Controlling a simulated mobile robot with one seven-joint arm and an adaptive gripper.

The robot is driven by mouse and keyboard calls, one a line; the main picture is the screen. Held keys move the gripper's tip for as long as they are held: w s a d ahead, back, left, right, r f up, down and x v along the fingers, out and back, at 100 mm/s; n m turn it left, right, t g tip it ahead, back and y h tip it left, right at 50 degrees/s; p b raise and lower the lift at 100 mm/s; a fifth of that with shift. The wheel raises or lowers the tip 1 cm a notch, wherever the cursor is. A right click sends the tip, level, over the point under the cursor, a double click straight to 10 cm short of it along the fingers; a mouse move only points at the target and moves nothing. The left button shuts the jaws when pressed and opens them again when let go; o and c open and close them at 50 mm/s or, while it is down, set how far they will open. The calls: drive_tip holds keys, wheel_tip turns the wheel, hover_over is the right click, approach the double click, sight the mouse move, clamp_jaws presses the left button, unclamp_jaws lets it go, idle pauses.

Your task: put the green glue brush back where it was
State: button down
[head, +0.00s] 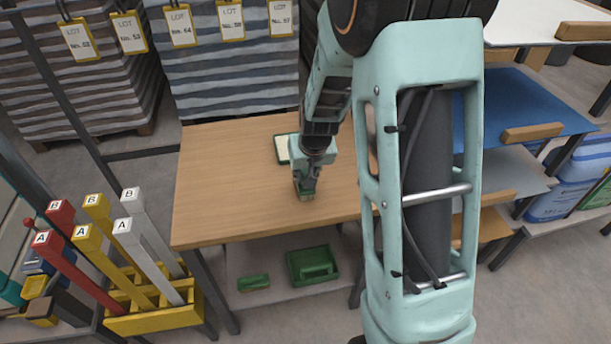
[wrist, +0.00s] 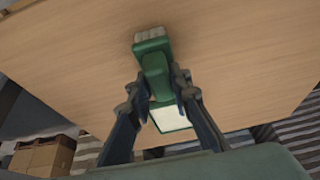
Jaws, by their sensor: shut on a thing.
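The green glue brush (wrist: 153,46) has a green body and pale bristles. In the wrist view my gripper (wrist: 162,88) is shut on its green handle, one finger on each side. In the head view my gripper (head: 307,180) is over the wooden table, and the brush (head: 305,191) shows just below its fingers, at or close above the tabletop. I cannot tell whether the bristles touch the wood. A green-rimmed tray with a pale inside (head: 283,149) lies on the table just behind the gripper, and its corner shows in the wrist view (wrist: 170,118).
The wooden table (head: 225,190) is otherwise bare. Below it, a green caddy (head: 312,265) and a green block-like item (head: 253,283) lie on a lower shelf. A yellow rack (head: 155,318) with red, yellow and white-grey handles stands at left. Blue and grey shelves (head: 515,105) stand at right.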

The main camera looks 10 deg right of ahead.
drive_tip(key=shift+f, duration=0.1)
drive_tip(key=c, duration=1.8)
unclamp_jaws()
drive_tip(key=shift+o, duration=0.2)
drive_tip(key=shift+r, duration=0.4)
drive_tip(key=p+v, duration=0.1)
drive_tip(key=v, duration=1)
drive_tip(key=shift+s+r, duration=0.2)
drive_tip(key=shift+r, duration=0.05)
drive_tip(key=shift+f, duration=0.1)
